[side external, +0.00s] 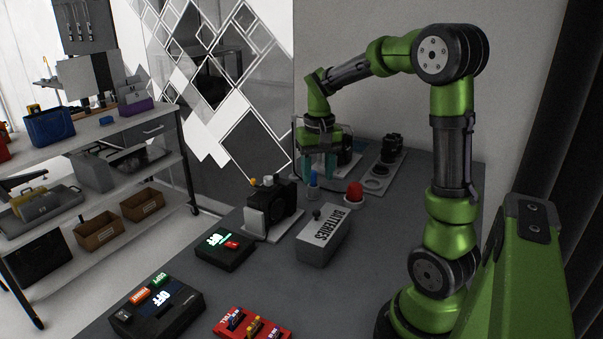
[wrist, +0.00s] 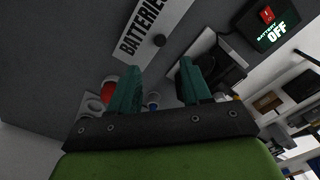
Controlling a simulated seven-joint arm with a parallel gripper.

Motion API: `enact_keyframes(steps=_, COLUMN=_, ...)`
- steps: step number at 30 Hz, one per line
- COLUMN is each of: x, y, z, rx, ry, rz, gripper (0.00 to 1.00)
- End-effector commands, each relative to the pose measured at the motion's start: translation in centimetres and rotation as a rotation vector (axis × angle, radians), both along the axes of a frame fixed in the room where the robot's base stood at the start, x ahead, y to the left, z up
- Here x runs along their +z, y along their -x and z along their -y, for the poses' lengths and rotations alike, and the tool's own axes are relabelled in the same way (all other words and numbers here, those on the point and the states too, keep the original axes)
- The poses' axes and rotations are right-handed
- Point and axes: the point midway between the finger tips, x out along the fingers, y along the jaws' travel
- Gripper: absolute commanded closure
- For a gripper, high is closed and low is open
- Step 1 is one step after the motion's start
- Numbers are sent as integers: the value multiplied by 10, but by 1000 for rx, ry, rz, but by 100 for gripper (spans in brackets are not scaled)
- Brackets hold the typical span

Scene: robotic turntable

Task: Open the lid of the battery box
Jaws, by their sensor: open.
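The battery box (side external: 325,241) is a grey box with a white "BATTERIES" label on its lid and a dark round knob (side external: 317,214) near one end. It stands on the dark table and its lid is shut. In the wrist view the box lid (wrist: 170,14) is at the top, with the knob (wrist: 159,40) at its near end. My gripper (side external: 320,170) is above the far part of the table, behind the box and apart from it. In the wrist view its teal fingers (wrist: 160,78) are open with nothing held between them.
A red dome button (side external: 354,192) and a blue-topped item (side external: 313,182) stand between my gripper and the box. A black camera-like device (side external: 284,200) is left of the box. Black control boxes (side external: 224,250) and a red tray (side external: 252,325) lie nearer. Bare table (side external: 390,235) lies right of the box.

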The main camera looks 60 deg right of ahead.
Motion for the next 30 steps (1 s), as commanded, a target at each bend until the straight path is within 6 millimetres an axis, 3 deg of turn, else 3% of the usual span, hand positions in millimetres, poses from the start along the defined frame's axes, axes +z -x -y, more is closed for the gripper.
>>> enact_keyframes(steps=6, x=-50, y=1, z=-1, rx=-1, ry=-4, rz=-5, gripper=52)
enact_keyframes(steps=13, x=-87, y=0, z=0, rx=-2, ry=-2, rz=-2, gripper=52)
enact_keyframes(steps=19, x=-100, y=0, z=0, rx=-2, ry=-1, rz=1, gripper=52)
enact_keyframes(steps=27, x=-101, y=0, z=0, rx=-2, ry=0, rz=1, gripper=52)
enact_keyframes(steps=30, x=-101, y=0, z=0, rx=-1, ry=0, rz=1, gripper=66)
